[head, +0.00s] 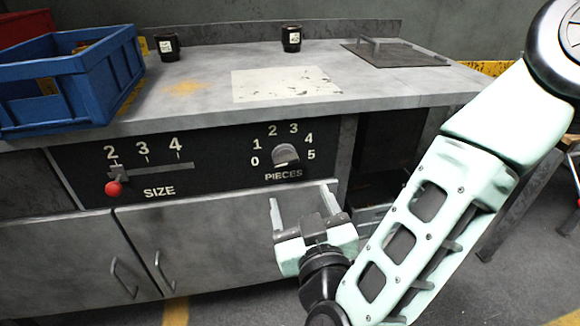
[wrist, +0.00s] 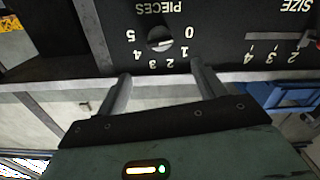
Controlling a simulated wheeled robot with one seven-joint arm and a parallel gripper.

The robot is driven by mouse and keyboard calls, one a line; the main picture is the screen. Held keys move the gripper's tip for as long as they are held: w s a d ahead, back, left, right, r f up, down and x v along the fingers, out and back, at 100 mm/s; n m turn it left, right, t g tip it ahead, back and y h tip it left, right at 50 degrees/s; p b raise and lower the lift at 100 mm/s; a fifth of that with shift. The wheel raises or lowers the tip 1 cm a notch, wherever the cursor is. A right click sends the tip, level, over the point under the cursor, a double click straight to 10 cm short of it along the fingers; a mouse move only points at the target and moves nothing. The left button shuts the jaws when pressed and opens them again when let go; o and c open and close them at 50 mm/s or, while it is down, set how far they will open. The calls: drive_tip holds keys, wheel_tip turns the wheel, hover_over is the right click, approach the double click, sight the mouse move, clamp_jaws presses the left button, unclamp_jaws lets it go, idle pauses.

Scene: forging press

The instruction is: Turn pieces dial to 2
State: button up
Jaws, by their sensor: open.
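The pieces dial (head: 285,154) is a round grey knob on the black front panel, ringed by the numbers 0 to 5. Its pointer is too small to read for certain. It also shows upside down in the wrist view (wrist: 160,39), beyond the fingers. My gripper (head: 302,194) is open and empty, in front of and below the dial in the head view. Its two fingers (wrist: 160,70) point toward the panel, on either side of the dial's line, and do not appear to touch the dial.
A size slider with a red knob (head: 113,188) sits left on the same panel, near 2. A blue crate (head: 70,75) and two black cups stand on the bench top (head: 200,75). Cabinet doors (head: 200,255) lie below; an open dark recess (head: 385,140) is right of the panel.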

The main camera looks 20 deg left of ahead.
sight(287, 162)
drive_tip(key=b+x, duration=0.1)
drive_tip(key=x, duration=1)
drive_tip(key=shift+a, duration=0.15)
drive_tip(key=shift+c, duration=0.3)
drive_tip(key=c, duration=0.9)
